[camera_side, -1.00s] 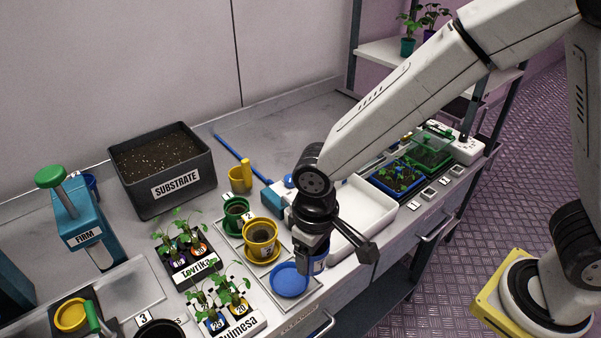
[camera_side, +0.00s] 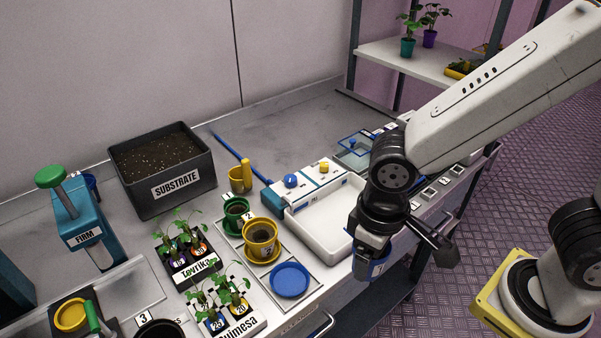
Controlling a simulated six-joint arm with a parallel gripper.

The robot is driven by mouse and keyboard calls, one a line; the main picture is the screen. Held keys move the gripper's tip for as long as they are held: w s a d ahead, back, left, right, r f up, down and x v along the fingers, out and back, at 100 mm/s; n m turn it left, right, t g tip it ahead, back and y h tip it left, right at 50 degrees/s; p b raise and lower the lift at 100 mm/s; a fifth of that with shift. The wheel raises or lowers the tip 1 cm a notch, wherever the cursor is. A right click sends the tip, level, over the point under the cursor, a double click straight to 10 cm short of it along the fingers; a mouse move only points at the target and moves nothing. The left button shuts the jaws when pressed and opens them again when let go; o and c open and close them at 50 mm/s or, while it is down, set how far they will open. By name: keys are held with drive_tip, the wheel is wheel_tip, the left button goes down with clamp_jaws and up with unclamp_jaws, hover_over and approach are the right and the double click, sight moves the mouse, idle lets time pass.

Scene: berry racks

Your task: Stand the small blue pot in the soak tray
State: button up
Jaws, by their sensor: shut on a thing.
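My gripper (camera_side: 372,256) is shut on the small blue pot (camera_side: 367,270), whose blue side shows below and around the jaws; the arm hides much of it. The pot is held upright, as far as I can tell, in front of the right end of the soak tray. The soak tray (camera_side: 306,232) is a shallow white rectangular basin, and my gripper covers its right part. I cannot tell the pot's height above the bench edge. An empty blue saucer (camera_side: 290,280) lies left of the gripper.
A yellow pot (camera_side: 262,236) and a green pot (camera_side: 236,211) stand on saucers left of the soak tray. A white unit with blue and yellow knobs (camera_side: 303,187) borders its back. Seedling trays (camera_side: 191,262), a black substrate bin (camera_side: 162,172) and a teal firming press (camera_side: 80,222) stand further left.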

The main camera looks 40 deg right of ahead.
idle(0.7)
drive_tip(key=shift+w+d, duration=0.25)
drive_tip(key=shift+d, duration=0.25)
drive_tip(key=w+d, duration=0.3)
drive_tip(key=d, duration=1)
drive_tip(key=shift+w+d+n, duration=0.2)
drive_tip(key=shift+w+n, duration=0.1)
drive_tip(key=shift+w, duration=0.1)
drive_tip(key=w+f, duration=0.2)
drive_tip(key=w, duration=0.2)
drive_tip(key=w+f, duration=0.3)
drive_tip(key=w, duration=0.1)
drive_tip(key=w+f, duration=0.3)
drive_tip(key=w, duration=0.1)
drive_tip(key=shift+w+a+f, duration=0.1)
drive_tip(key=shift+w+a, duration=0.1)
drive_tip(key=shift+a, duration=0.1)
drive_tip(key=shift+w+f, duration=0.45)
